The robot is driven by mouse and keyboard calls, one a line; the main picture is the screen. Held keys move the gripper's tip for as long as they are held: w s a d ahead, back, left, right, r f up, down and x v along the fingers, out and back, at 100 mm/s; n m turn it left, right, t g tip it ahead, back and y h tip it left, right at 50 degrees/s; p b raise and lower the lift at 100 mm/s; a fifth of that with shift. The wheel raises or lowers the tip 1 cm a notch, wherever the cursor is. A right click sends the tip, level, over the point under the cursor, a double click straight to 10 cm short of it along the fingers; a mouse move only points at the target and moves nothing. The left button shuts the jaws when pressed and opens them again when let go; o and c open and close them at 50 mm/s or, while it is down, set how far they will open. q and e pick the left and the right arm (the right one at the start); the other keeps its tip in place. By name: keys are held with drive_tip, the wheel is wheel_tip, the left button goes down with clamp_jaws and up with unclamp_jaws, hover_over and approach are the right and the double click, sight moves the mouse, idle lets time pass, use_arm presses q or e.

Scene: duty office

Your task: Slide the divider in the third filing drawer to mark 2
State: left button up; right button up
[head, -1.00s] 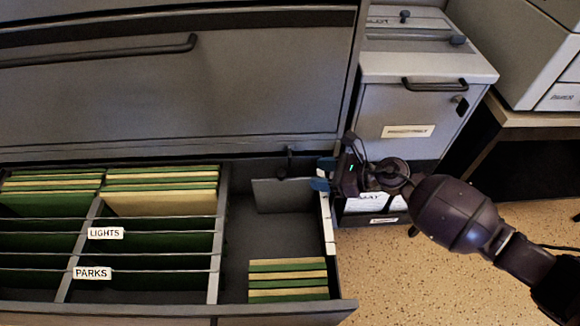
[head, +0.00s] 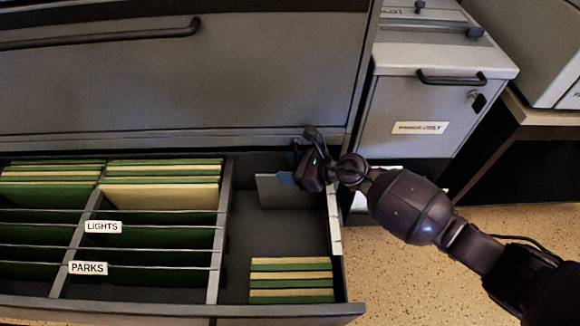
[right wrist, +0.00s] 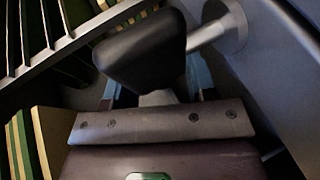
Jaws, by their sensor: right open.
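The third filing drawer (head: 213,270) is pulled out. Its right-hand compartment holds a grey plate, the divider (head: 285,193), standing crosswise near the back. White mark strips (head: 334,222) run along the drawer's right rim; their numbers are not readable. My right gripper (head: 290,169) is open, with blue fingertips over the divider's upper edge, at the back right of the drawer. In the right wrist view a dark knob (right wrist: 142,50) on a metal stem shows between the open fingers; contact cannot be told. The gripper hides part of the divider's top. My left gripper is not in view.
Green and yellow folders (head: 290,281) lie at the front of the right compartment, with bare floor behind them. Labelled folder compartments fill the left. The closed drawer front (head: 180,85) rises behind. A grey cabinet (head: 430,110) stands at the right.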

drive_tip(key=shift+c, duration=0.5)
clamp_jaws()
drive_tip(key=shift+s+r, duration=0.15)
drive_tip(key=shift+s, duration=0.25)
use_arm(q)
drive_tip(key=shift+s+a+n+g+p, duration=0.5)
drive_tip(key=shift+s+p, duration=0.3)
drive_tip(key=shift+p, duration=1.45)
use_arm(e)
drive_tip(key=s, duration=1.1)
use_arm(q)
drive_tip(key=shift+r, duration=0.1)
use_arm(e)
drive_tip(key=shift+s, duration=0.1)
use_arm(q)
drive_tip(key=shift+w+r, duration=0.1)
use_arm(e)
drive_tip(key=shift+o, duration=0.5)
unclamp_jaws()
drive_tip(key=shift+d, duration=0.1)
